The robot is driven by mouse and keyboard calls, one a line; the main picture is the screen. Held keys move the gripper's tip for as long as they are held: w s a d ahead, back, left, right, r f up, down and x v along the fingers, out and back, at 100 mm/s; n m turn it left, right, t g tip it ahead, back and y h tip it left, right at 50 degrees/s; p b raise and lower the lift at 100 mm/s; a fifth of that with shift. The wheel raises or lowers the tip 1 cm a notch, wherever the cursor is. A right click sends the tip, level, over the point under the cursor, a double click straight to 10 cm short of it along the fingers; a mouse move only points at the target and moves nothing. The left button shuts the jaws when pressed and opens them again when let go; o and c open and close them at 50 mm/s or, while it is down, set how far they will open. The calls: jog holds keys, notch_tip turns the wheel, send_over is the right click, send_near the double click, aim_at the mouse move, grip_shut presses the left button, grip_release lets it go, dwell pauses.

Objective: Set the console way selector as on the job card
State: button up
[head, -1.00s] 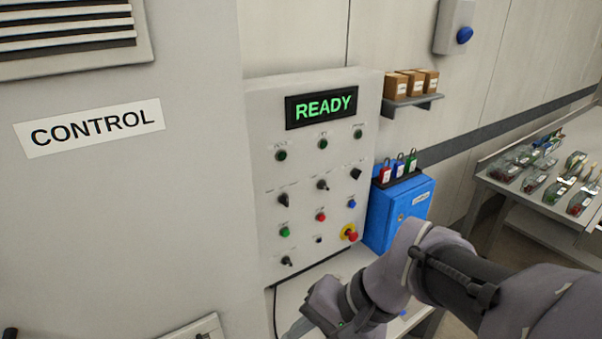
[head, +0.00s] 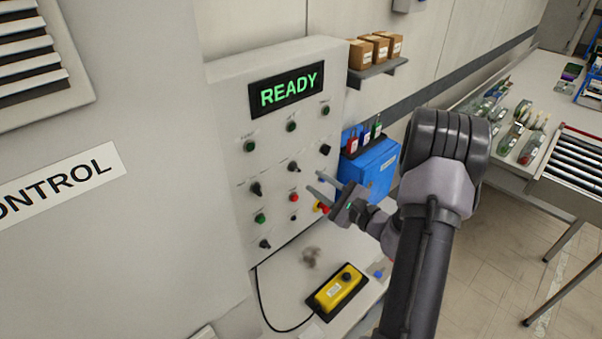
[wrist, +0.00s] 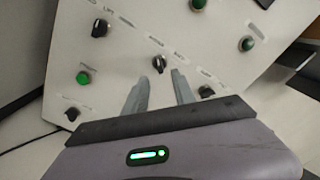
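The pale grey control console (head: 225,110) has a READY display (head: 286,88). A row of three black selector knobs shows: left knob (head: 256,189), middle knob (head: 294,167) and right knob (head: 325,150). A fourth black knob (head: 265,244) sits lower left. The knob labels are too small to read surely, so I cannot tell which is the way selector. My gripper (head: 315,182) is open and empty in front of the panel. In the wrist view its fingers (wrist: 159,88) point toward the middle knob (wrist: 159,64), apparently short of it. I cannot make out the job card.
A green button (head: 260,218) and a red button (head: 294,197) sit below the knobs; the emergency stop (head: 322,208) is partly hidden by my gripper. A blue lock box (head: 375,170) stands right. A yellow control box (head: 338,291) lies on the shelf below.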

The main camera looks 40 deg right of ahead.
aim_at(298, 170)
jog(key=w, duration=0.4)
jog(key=w+a, duration=0.1)
jog(key=w, duration=0.1)
jog(key=shift+w, duration=0.25)
grip_shut()
